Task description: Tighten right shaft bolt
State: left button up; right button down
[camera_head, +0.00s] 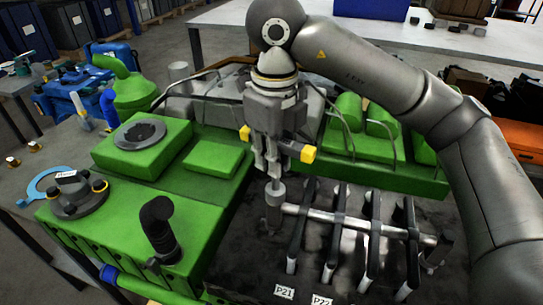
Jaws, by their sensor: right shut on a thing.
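My right gripper (268,160) points down over the engine, at the left end of the rocker shaft (330,217). It is shut on a tool with yellow ends (309,154) on its crossbar. Below the fingers a grey cylindrical piece (274,194) stands upright at the shaft's left end. I cannot tell whether it belongs to the tool or to the shaft support. No bolt head can be made out there. My left gripper is not in view.
Dark rocker arms (373,235) stand in a row along the shaft. Green engine covers (215,158) lie to the left, with a black elbow pipe (158,225) rising in front. Labels P21 (284,291) and P22 (322,300) show at the front. A white table (350,38) stands behind.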

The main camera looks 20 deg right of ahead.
jog(key=m, duration=0.5)
jog(key=shift+s+d+f+m, duration=0.1)
jog(key=shift+f+m, duration=0.1)
jog(key=shift+m, duration=0.2)
jog(key=m, duration=0.3)
jog(key=shift+d, duration=0.1)
jog(key=m, duration=0.2)
jog(key=shift+m, duration=0.4)
jog(key=m, duration=0.4)
jog(key=shift+s+d+f, duration=0.1)
jog(key=shift+d, duration=0.05)
jog(key=m, duration=0.4)
jog(key=shift+d+g+h, duration=0.1)
jog(key=shift+g+h, duration=0.2)
jog(key=m, duration=0.5)
jog(key=shift+s+d+b, duration=0.1)
jog(key=shift+d+b, duration=0.05)
jog(key=shift+b, duration=0.15)
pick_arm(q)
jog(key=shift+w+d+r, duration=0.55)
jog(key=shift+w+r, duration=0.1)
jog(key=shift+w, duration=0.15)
